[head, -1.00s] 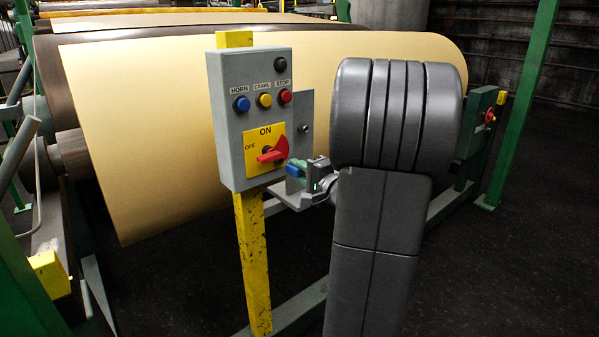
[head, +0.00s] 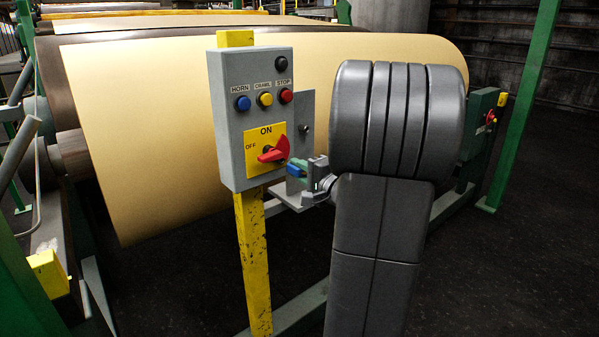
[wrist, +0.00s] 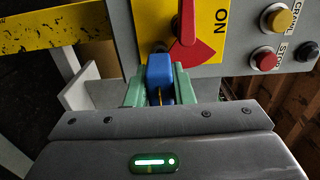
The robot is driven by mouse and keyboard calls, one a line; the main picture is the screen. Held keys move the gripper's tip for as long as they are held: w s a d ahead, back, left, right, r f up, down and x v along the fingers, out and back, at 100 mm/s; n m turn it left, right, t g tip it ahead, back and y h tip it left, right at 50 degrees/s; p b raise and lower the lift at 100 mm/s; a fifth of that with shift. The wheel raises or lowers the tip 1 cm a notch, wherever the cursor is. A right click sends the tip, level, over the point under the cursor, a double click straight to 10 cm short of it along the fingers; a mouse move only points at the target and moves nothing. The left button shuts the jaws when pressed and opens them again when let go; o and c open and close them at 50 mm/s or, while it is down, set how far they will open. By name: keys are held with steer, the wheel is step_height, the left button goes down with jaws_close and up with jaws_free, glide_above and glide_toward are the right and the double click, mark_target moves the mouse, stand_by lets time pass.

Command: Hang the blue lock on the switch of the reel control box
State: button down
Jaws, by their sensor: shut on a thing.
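The reel control box (head: 228,120) is a grey box on a yellow post, with a red switch (head: 274,153) on a yellow ON/OFF plate. The red switch also shows at the top of the wrist view (wrist: 187,24). The blue lock (wrist: 160,76) is between the green fingers of my gripper (wrist: 158,84), which is shut on it. In the head view the blue lock (head: 294,170) is small, just right of and below the switch. In the wrist view the lock's top end is close to the plate's edge below the switch; its shackle is mostly hidden, and I cannot tell whether it touches.
Blue, yellow and red buttons (head: 286,96) sit above the switch. A grey bracket plate (head: 285,194) juts out below the box's right side. The yellow post (head: 253,260) stands below the box. A large tan paper roll (head: 140,130) fills the background.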

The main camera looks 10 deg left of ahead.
steer(key=shift+b+x, duration=0.65)
steer(key=shift+x, duration=0.95)
stand_by(0.3)
steer(key=c, duration=1.2)
jaws_free()
steer(key=shift+o, duration=0.6)
steer(key=o, duration=0.3)
steer(key=shift+b+v, duration=1.4)
steer(key=shift+v, duration=2.1)
